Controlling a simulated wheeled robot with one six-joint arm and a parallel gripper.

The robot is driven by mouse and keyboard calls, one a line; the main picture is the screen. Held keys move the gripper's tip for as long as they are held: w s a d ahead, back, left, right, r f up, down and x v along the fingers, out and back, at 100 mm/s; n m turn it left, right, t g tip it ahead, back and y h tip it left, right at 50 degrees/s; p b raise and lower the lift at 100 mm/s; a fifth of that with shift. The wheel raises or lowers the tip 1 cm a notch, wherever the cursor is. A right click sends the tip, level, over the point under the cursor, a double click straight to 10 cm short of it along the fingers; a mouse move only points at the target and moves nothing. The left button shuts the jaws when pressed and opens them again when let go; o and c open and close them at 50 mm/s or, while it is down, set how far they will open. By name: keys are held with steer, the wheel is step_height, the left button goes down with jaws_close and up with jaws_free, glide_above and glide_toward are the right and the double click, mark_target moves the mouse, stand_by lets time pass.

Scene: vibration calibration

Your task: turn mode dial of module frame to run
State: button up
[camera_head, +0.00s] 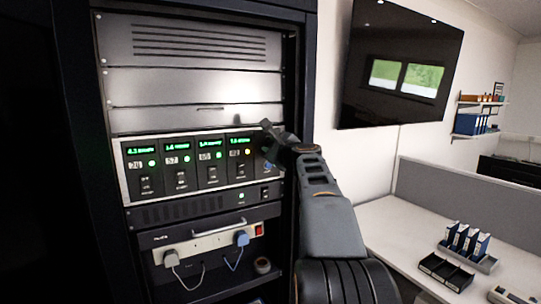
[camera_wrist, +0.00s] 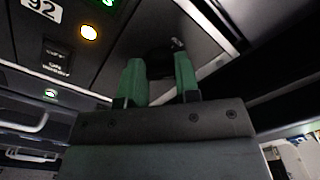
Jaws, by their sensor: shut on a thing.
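The module frame (camera_head: 122,172) is a pale-edged panel in the rack, holding several dark modules with green displays. My gripper (camera_head: 271,147) is at its right end and hides the panel there. In the wrist view my gripper (camera_wrist: 160,70) has its two green fingers against the panel, one on each side of a dark, shadowed shape, the mode dial (camera_wrist: 161,67). The gripper is shut on it. The dial's pointer and mode labels are too dark to read, so its setting cannot be told. The dial is hidden in the head view.
Left of the fingers in the wrist view are an amber lamp (camera_wrist: 89,32) and a "92" label (camera_wrist: 42,8). Below the frame are a vented unit and a power strip (camera_head: 205,245) with plugs. A desk (camera_head: 390,225) stands at right.

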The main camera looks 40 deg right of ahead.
steer(key=shift+f+n+b, duration=0.2)
steer(key=shift+n+b, duration=2.75)
steer(key=shift+n, duration=0.95)
steer(key=shift+r+n, duration=0.1)
steer(key=shift+n, duration=0.2)
steer(key=o, duration=0.9)
steer(key=s+b, duration=0.1)
steer(key=s, duration=0.3)
steer(key=s+a+b, duration=0.1)
steer(key=s+b, duration=0.1)
steer(key=s, duration=0.3)
steer(key=s+a+b, duration=0.1)
steer(key=s+b, duration=0.1)
steer(key=s, duration=0.2)
steer(key=shift+s, duration=0.35)
